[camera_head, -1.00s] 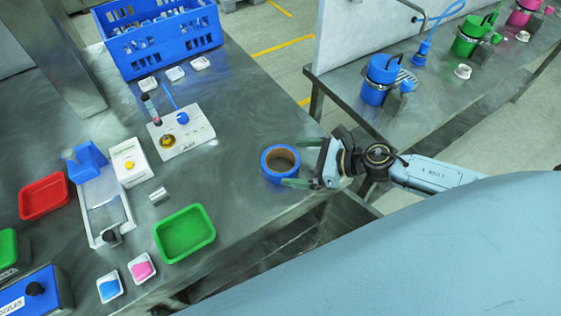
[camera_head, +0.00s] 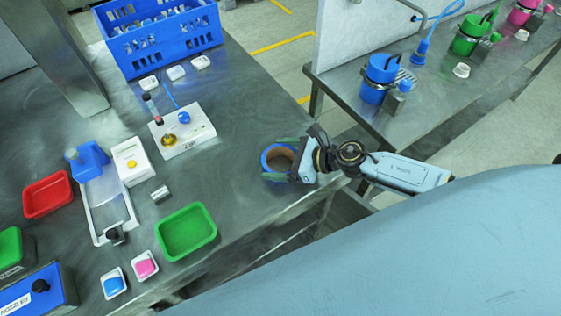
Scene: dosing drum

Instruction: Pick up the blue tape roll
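The blue tape roll (camera_head: 265,160), with a brown core, lies flat on the steel table near its right edge. My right gripper (camera_head: 281,160) comes in from the right, and its green-padded fingers are at the roll, one along the far side and one along the near side. The fingers are apart and straddle the roll; whether they touch it I cannot tell. The gripper covers the roll's right part. My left gripper is not in view.
A green tray (camera_head: 187,232) stands left of the roll and nearer. A white board (camera_head: 187,135) with small parts lies beyond it to the left. A blue crate (camera_head: 160,42) stands at the back. A second table (camera_head: 430,95) with blue, green and pink containers is at the right.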

